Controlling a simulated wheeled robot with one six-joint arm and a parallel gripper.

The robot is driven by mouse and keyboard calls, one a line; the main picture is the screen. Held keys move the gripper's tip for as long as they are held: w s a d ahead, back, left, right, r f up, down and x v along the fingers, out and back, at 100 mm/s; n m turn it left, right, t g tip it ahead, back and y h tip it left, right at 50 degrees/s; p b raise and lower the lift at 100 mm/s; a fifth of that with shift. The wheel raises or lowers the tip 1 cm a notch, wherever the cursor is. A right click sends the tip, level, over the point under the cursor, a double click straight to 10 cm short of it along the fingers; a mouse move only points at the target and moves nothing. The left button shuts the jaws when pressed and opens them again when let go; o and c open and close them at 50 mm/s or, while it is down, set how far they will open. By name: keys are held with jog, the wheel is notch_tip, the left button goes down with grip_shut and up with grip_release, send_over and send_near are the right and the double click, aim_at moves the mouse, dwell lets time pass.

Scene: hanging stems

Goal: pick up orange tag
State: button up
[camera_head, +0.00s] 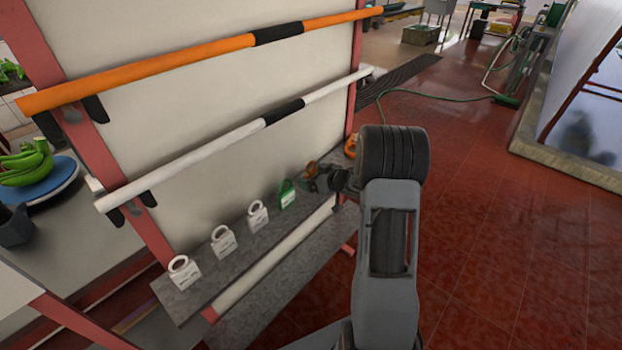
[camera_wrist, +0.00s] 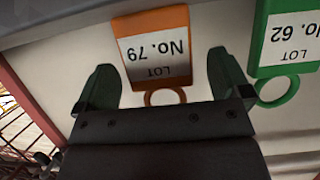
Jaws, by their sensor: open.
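The orange tag (camera_wrist: 152,48) has a white label reading "LOT No. 79", upside down in the wrist view, and an orange ring at its lower end. My gripper (camera_wrist: 163,84) is open, with one dark finger on each side of the tag's ring end. The fingers look apart from the tag, and nothing is held. In the head view my gripper (camera_head: 322,180) is at the far end of the grey shelf, and an orange piece (camera_head: 312,167) shows partly behind it. Another orange piece (camera_head: 350,146) shows further right, mostly hidden by my arm.
A green tag (camera_wrist: 285,45) labelled No. 62 is close beside the orange one; it also stands on the grey shelf (camera_head: 190,298) in the head view. Three white tags (camera_head: 223,241) stand further left. White (camera_head: 210,152) and orange (camera_head: 180,62) rails cross the panel above.

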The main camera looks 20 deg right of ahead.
aim_at(307, 175)
jog(key=shift+x, duration=1.6)
jog(key=shift+c, duration=0.4)
jog(key=c, duration=1.1)
